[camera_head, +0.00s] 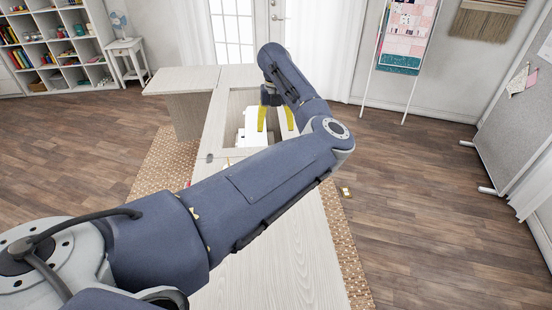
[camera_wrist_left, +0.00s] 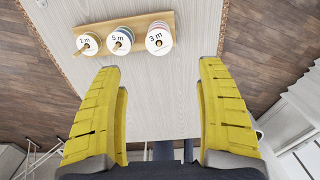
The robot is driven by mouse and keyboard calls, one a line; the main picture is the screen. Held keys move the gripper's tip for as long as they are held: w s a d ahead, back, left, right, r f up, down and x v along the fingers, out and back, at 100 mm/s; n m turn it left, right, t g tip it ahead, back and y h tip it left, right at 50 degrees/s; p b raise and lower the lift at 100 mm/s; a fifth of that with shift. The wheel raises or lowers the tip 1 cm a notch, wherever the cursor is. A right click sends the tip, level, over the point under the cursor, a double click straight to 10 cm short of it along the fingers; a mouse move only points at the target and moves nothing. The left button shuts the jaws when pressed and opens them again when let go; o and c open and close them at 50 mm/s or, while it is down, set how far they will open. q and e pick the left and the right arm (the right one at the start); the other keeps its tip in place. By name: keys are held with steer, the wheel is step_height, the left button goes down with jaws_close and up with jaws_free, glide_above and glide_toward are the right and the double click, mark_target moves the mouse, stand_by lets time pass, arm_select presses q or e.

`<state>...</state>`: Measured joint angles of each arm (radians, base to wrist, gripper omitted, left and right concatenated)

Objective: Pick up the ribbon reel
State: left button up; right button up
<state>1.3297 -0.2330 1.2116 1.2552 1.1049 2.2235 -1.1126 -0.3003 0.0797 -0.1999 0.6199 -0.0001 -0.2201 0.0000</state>
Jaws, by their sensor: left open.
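Three ribbon reels stand in a row on a wooden holder (camera_wrist_left: 78,31) in the left wrist view. The reel marked 2 m (camera_wrist_left: 85,43) is at the left, the reel marked 5 m (camera_wrist_left: 121,40) in the middle and the reel marked 3 m (camera_wrist_left: 159,38) at the right. My left gripper (camera_wrist_left: 159,70) is open and empty, its yellow fingers wide apart, with the reels beyond the fingertips. In the head view my left gripper (camera_head: 277,120) is over the cabinet's recess. I cannot make out the reels in the head view. My right gripper is not in view.
The pale wooden cabinet top (camera_head: 300,270) has clear room at the front. A white machine-like object (camera_head: 254,128) sits in its recess, partly hidden by my left arm. A side leaf (camera_head: 180,80) extends left. A shelf unit (camera_head: 60,45) stands far back left.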

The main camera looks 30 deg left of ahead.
arm_select(q)
step_height(320, 180, down, 14)
steer(key=shift+s+f, duration=0.1)
steer(key=shift+f, duration=0.15)
stand_by(0.6)
steer(key=c, duration=1.2)
